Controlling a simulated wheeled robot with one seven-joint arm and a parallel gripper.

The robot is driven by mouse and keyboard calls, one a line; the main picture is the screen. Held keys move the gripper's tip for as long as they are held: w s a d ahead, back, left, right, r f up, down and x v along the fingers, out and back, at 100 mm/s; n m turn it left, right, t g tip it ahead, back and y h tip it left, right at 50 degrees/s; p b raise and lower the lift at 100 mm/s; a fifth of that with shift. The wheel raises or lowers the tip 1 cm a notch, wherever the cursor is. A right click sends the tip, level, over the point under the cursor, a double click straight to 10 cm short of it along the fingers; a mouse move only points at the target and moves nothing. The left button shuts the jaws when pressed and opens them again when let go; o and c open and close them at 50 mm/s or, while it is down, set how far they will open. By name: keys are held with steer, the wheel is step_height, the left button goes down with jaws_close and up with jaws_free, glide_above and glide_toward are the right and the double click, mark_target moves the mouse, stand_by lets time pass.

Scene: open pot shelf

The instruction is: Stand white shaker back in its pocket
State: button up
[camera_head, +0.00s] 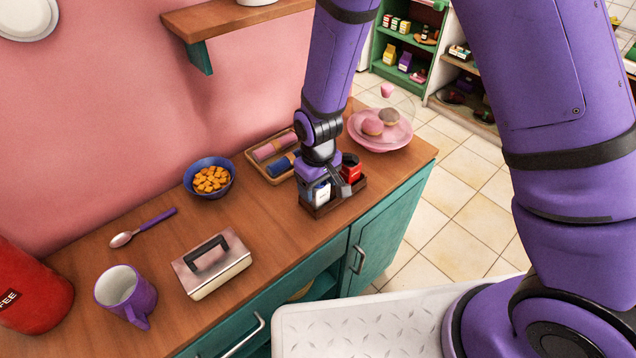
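The white shaker (321,193) shows as a small pale body with a dark mark, low at the left side of the dark wooden caddy (335,204). It looks upright; I cannot tell whether its base is seated in a pocket or just above it. My gripper (325,183) points down over the caddy, right at the shaker, with a grey finger beside it on the right. My wrist hides the shaker's top and the other finger, so I cannot see whether the fingers are closed on it. A red container with a dark top (351,168) stands in the caddy's right part.
Behind the caddy is a tray with rolled pink and blue cloths (271,163). A pink plate with round buns (380,130) is at the right end. A blue bowl (209,176), butter dish (212,264), spoon (143,227) and purple mug (126,294) stand left. The counter edge is close in front.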

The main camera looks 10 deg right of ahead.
steer(key=shift+o, duration=0.3)
steer(key=shift+r, duration=0.1)
step_height(320, 180, up, 11)
steer(key=shift+f, duration=0.15)
stand_by(0.6)
steer(key=s+d+r+m+t, duration=0.1)
steer(key=s+d+r+m, duration=0.1)
steer(key=d+r, duration=0.6)
steer(key=s+d+r+m+t, duration=0.1)
steer(key=s+d+r, duration=0.1)
steer(key=d+r, duration=0.6)
steer(key=s+d+r+m+t, duration=0.1)
steer(key=s+d+r+m, duration=0.1)
steer(key=s+d+r, duration=0.2)
steer(key=s+d+r+m+t, duration=0.1)
steer(key=s+d+r+t, duration=0.1)
steer(key=s+d+r, duration=0.2)
steer(key=shift+s+d+r+m, duration=0.35)
steer(key=shift+s+r, duration=1.25)
steer(key=shift+s, duration=1.65)
